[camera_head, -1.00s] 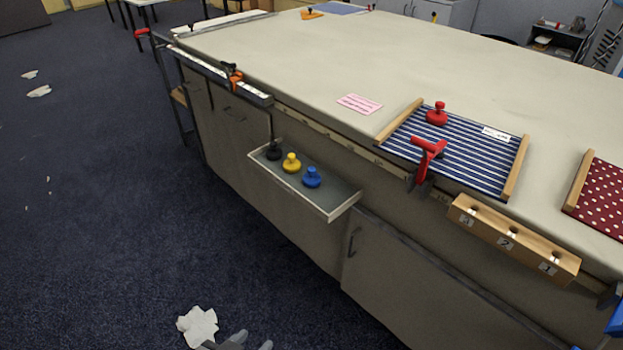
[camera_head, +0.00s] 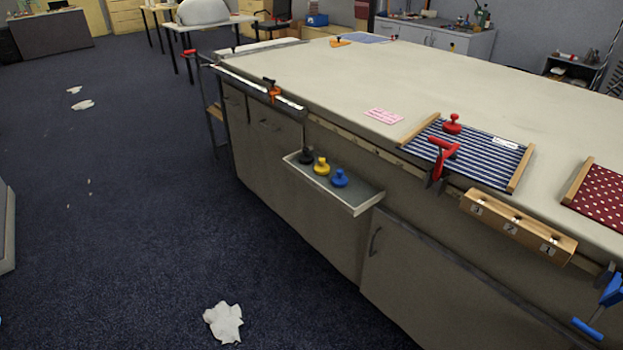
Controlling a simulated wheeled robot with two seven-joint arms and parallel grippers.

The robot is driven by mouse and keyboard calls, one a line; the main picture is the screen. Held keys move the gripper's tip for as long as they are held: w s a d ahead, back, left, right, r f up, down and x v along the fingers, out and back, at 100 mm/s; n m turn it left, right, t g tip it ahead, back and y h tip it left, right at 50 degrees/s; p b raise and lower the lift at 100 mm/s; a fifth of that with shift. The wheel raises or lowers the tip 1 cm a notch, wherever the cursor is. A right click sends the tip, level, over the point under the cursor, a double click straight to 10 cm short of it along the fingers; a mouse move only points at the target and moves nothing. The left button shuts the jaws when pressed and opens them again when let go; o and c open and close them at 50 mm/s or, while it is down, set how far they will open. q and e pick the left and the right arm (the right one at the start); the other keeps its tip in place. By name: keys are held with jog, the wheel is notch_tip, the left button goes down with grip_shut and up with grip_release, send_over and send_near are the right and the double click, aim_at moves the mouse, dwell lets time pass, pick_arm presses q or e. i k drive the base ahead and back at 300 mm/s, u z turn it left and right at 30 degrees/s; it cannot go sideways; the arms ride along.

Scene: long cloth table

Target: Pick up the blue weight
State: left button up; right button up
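The blue weight (camera_head: 340,179) is a round knobbed piece. It stands upright at the right of a row on a shallow grey tray (camera_head: 355,211) that juts from the table's side. The yellow weight (camera_head: 322,167) is beside it on the left, and a black weight (camera_head: 306,157) is at the far left of the row. A red weight (camera_head: 452,124) stands on a blue striped cloth on the tabletop. Neither of my grippers shows clearly in the head view, and nothing is seen touching the blue weight.
The striped cloth (camera_head: 485,160) has wooden end bars. A red clamp (camera_head: 442,158), a numbered wooden block (camera_head: 517,228) and a blue clamp (camera_head: 605,305) are along the table's edge. White scrap (camera_head: 224,322) lies on the dark carpet. The floor left of the table is mostly clear.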

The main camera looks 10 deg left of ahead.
aim_at(339, 180)
jog(key=u, duration=0.9)
jog(key=i, duration=1)
jog(key=u, duration=0.35)
jog(key=i, duration=1.05)
jog(key=z, duration=1.1)
jog(key=i, duration=0.5)
jog(key=z, duration=0.55)
